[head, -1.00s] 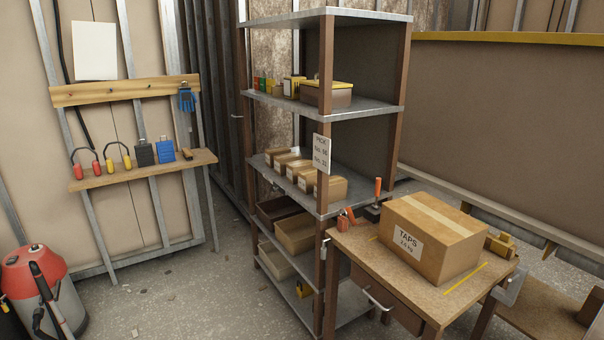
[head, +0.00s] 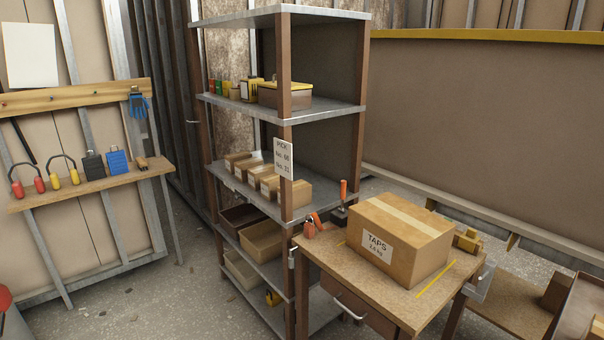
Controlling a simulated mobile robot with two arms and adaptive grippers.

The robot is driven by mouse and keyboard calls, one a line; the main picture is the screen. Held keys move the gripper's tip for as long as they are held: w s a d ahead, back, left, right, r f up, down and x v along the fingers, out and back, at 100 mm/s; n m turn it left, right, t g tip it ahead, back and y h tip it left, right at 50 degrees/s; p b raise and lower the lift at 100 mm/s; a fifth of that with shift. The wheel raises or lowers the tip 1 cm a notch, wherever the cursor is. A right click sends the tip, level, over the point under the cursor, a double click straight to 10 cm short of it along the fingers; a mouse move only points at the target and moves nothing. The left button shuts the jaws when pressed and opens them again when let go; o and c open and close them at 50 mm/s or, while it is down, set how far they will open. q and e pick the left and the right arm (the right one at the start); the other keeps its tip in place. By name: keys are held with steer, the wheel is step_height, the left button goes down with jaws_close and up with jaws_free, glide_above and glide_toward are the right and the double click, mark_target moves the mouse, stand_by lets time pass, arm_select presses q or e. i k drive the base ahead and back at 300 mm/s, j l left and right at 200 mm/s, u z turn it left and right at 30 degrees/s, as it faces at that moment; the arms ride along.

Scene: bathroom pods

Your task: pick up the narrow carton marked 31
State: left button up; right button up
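Several narrow brown cartons with white labels stand in a row (head: 262,178) on the middle shelf of the rack in the head view. Their label numbers are too small to read, so I cannot tell which is marked 31. A white sign (head: 284,158) on the rack's front post reads "PICK" with two lines below, the lower one seeming to end in 31. The post and sign hide part of the row. Neither of my grippers is in view.
A workbench (head: 328,262) right of the rack (head: 285,215) bears a large carton marked TAPS (head: 420,252), orange-handled tools (head: 313,226) and a yellow-brown object (head: 467,240). Open bins (head: 262,241) sit below the cartons. A tool ledge (head: 100,182) stands left. Floor (head: 190,295) before the rack is clear.

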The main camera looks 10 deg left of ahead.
mark_target(255, 174)
steer(key=i+j+z, duration=0.15)
steer(key=i+j, duration=0.15)
steer(key=i+j+z, duration=0.15)
steer(key=i+j, duration=0.15)
steer(key=j, duration=0.15)
steer(key=i+j+z, duration=0.15)
steer(key=i+j, duration=0.15)
steer(key=j, duration=0.15)
steer(key=i+j+z, duration=0.15)
steer(key=j, duration=0.35)
steer(key=i+l, duration=0.05)
steer(key=i, duration=0.05)
